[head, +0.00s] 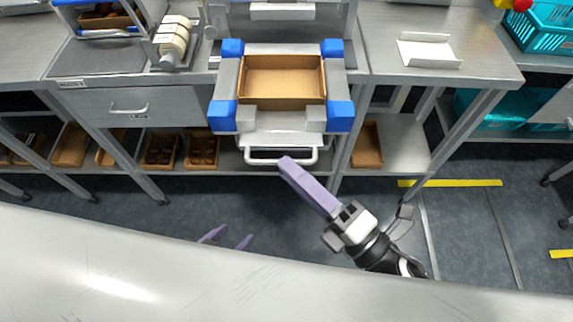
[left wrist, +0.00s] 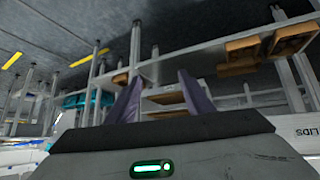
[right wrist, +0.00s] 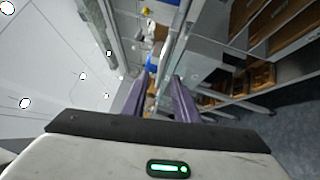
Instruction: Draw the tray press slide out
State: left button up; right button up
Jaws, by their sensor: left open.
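The tray press (head: 226,92) has blue corner blocks and stands at the bench's middle with a brown tray (head: 283,102) in it. Its slide (head: 281,138) shows at the front, with a pale bar handle (head: 262,161) below. My right gripper (head: 287,162) has its purple fingertips at the handle's middle in the head view; whether they touch it is not clear. A gap shows between its fingers in the right wrist view (right wrist: 164,76). My left gripper (head: 228,236) is open and empty, low and left of the handle; its fingers also show in the left wrist view (left wrist: 160,76).
A bench drawer (head: 150,105) is left of the press. Brown trays (head: 203,150) stand on the lower shelf, some with dates. A white folded piece (head: 428,50) lies on the right bench. The floor (head: 350,185) before the press is open.

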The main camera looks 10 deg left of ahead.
jog(key=b+v, duration=0.1)
jog(key=v, duration=0.7)
jog(key=w+d+f+m+t+h, duration=0.1)
jog(key=w+d+f+m+h, duration=0.2)
jog(key=d+f+m+h, duration=0.5)
jog(key=w+d+f+m+t+h, duration=0.25)
jog(key=f+m, duration=0.25)
jog(key=m, duration=0.6)
jog(key=s+d+f+m+g+h, duration=0.2)
jog(key=s+f+m+g, duration=0.4)
jog(key=f+m, duration=0.3)
notch_tip(320, 180, down, 2)
jog(key=shift+s+d+f+h, duration=0.1)
jog(key=shift+s+d+h, duration=0.2)
jog(key=shift+s+h, duration=0.2)
